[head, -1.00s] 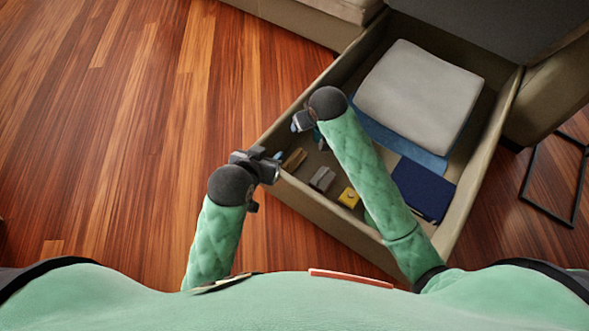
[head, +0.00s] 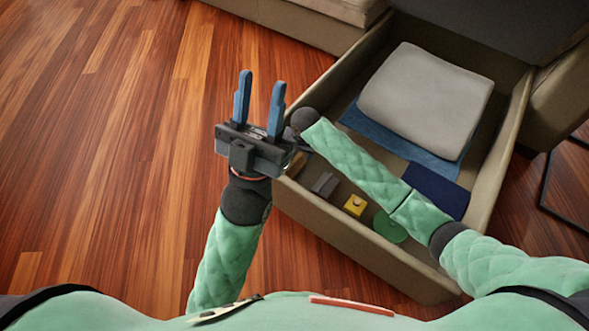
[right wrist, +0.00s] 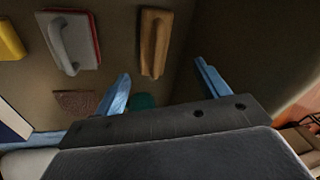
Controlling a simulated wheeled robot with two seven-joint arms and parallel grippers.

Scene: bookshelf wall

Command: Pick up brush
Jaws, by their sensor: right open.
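My left gripper (head: 260,82) is open and empty, raised outside the box's near left corner. The wooden item is hidden in the head view.
Wooden floor (head: 110,150) at left is clear.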

